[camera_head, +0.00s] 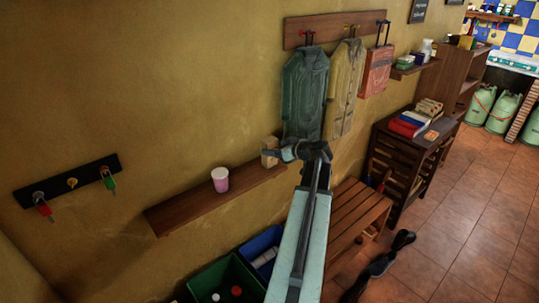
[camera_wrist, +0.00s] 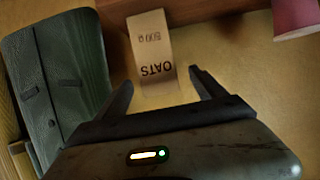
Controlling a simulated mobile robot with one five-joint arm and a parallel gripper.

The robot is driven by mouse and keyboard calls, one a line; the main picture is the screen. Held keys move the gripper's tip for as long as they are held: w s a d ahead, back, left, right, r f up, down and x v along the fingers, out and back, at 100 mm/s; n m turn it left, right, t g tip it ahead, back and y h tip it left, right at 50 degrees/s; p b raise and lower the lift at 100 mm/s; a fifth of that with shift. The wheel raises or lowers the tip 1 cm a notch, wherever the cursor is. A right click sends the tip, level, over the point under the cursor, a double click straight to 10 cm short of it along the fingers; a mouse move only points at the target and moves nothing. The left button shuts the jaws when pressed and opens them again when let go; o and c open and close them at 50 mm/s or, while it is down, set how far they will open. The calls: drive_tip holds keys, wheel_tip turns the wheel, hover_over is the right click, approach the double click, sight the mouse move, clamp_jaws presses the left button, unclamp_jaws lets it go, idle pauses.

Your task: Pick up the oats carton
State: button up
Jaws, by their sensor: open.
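The oats carton (camera_wrist: 152,55) is a pale tan box with dark "OATS" lettering, seen upside down in the wrist view. In the head view the carton (camera_head: 269,152) stands on a brown wall shelf (camera_head: 190,212), near its right end, partly hidden by my gripper. My gripper (camera_wrist: 160,88) is open in the wrist view, with one finger on each side of the carton's near end. I cannot tell whether the fingers touch it. In the head view my gripper (camera_head: 280,154) is right beside the carton.
A pink cup (camera_head: 220,180) stands left of the carton on the shelf; it also shows in the wrist view (camera_wrist: 296,16). A dark green coat (camera_head: 304,95) hangs close behind my gripper. Green and blue crates (camera_head: 262,242) and a slatted bench (camera_head: 352,212) sit below.

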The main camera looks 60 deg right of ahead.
sight(273, 145)
drive_tip(key=x, duration=0.1)
drive_tip(key=b+x, duration=0.1)
drive_tip(key=x, duration=0.3)
drive_tip(key=shift+d+r, duration=0.2)
drive_tip(key=shift+r, duration=0.2)
drive_tip(key=shift+c, duration=0.3)
drive_tip(key=c, duration=1.3)
drive_tip(key=shift+r, duration=0.1)
drive_tip(key=shift+c, duration=0.2)
